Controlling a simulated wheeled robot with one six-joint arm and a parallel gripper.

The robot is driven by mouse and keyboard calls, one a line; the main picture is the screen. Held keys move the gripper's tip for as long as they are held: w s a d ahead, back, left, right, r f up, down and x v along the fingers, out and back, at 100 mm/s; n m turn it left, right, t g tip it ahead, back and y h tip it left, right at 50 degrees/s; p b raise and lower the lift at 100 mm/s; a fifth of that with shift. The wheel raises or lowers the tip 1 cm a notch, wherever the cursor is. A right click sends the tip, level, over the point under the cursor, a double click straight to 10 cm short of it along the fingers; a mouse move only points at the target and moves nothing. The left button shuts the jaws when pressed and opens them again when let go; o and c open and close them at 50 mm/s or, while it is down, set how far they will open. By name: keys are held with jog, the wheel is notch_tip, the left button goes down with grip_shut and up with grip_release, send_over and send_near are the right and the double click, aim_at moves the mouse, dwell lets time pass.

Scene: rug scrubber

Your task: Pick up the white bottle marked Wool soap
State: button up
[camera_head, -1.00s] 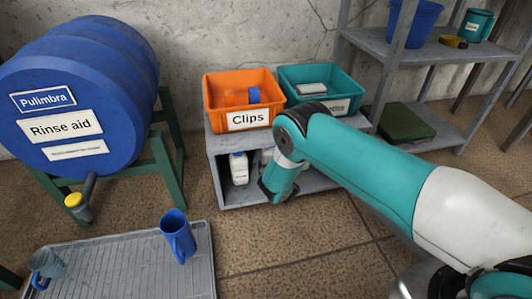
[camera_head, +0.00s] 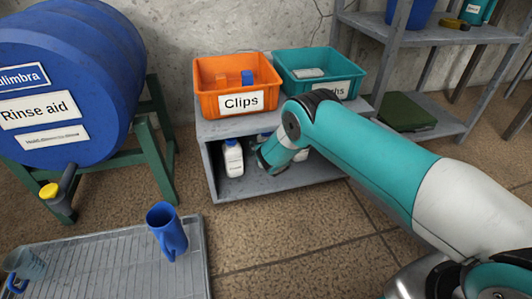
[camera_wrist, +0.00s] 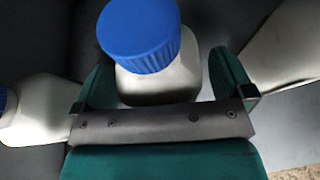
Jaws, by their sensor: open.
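Several white bottles stand in the low grey shelf unit; no label is readable, so I cannot tell which is Wool soap. One white bottle (camera_head: 233,159) stands at the left of the opening. My gripper (camera_head: 264,163) is at the opening, just right of it, partly hiding the bottles behind. In the wrist view, my gripper (camera_wrist: 165,92) is open, its teal fingers on either side of a blue-capped white bottle (camera_wrist: 160,80). Its lower part is hidden by the gripper. Another white bottle (camera_wrist: 40,112) is at the left and a pale bottle-like shape (camera_wrist: 285,45) at the right.
An orange Clips bin (camera_head: 207,103) and a teal bin (camera_head: 350,84) stand on top of the unit (camera_head: 205,130). A blue barrel (camera_head: 100,75) on a green stand is at the left.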

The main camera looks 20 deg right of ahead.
jog(key=c, duration=1.1)
jog(key=shift+r, duration=0.1)
jog(key=c, duration=0.3)
